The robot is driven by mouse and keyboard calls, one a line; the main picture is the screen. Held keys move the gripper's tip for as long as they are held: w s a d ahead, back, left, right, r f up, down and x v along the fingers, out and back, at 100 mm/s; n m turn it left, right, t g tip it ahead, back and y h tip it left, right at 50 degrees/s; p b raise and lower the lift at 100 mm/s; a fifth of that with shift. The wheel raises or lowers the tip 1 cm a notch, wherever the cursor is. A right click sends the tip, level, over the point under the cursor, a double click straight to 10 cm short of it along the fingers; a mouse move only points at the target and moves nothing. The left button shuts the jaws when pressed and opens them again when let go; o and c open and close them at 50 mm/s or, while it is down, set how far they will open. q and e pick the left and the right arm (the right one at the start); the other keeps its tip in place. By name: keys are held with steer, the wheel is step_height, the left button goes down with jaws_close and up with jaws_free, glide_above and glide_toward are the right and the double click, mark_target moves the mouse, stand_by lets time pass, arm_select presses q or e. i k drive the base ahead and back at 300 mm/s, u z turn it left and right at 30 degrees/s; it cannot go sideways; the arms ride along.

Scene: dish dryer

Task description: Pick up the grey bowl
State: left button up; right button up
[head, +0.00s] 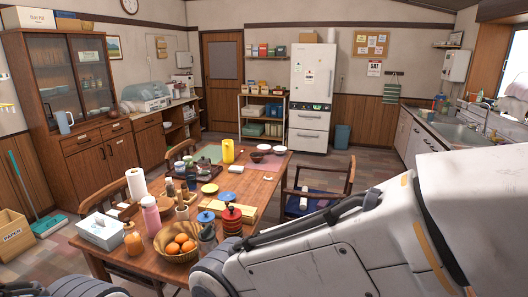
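I cannot make out a clearly grey bowl. Several small bowls stand at the far end of the wooden table (237,180): a dark one (257,158), a pale one (264,147) and a reddish-brown one (280,150). A dish dryer (146,92) with a grey cover stands on the left sideboard, and its contents are too small to tell. My white right arm fills the lower right of the head view, and its gripper is not visible. Only a dark part of my left side shows at the lower left, with no fingers.
The table holds a basket of oranges (178,243), a yellow pitcher (228,151), a pink bottle (151,216) and a tissue box (101,231). A chair (318,190) stands at its right. A sink (455,134) is at the right wall. Floor is free beyond the table.

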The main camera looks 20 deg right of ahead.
mark_target(280, 152)
steer(key=u, duration=1.1)
steer(key=i, duration=5.9)
steer(key=z, duration=2.4)
